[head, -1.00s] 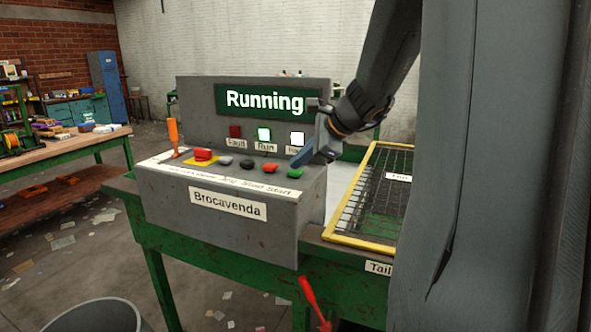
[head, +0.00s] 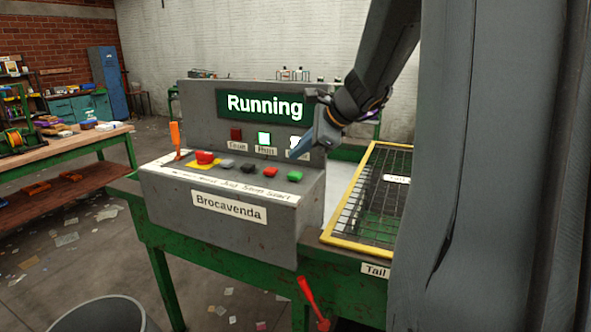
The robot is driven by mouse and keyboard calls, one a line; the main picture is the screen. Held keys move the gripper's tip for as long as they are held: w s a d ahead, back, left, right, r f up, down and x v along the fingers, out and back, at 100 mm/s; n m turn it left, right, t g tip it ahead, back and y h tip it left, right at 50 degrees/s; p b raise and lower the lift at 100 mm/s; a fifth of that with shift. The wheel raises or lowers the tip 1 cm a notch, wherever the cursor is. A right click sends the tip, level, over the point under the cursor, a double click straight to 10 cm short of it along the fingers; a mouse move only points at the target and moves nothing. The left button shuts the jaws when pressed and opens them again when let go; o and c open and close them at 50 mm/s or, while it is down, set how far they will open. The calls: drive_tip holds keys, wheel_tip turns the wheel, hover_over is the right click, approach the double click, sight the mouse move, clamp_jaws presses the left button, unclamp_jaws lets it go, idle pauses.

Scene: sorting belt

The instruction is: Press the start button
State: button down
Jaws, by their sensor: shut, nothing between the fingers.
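The green start button (head: 295,176) is at the right end of the row of buttons on the grey control box (head: 222,228). The red stop button (head: 270,172) is just left of it. The screen (head: 263,104) reads "Running", and the middle lamp (head: 264,138) below it glows green-white. My gripper (head: 299,152) is shut and empty. It hangs above the green button, apart from it in the picture, and partly covers the right lamp and its label.
A large red mushroom button (head: 205,157) on a yellow plate and an orange-handled lever (head: 175,139) stand at the panel's left. A yellow-framed mesh guard (head: 345,243) lies right of the box. A red lever (head: 312,298) hangs below.

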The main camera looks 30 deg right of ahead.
drive_tip(key=shift+r+p, duration=0.9)
drive_tip(key=shift+r, duration=0.4)
drive_tip(key=shift+a+f, duration=0.1)
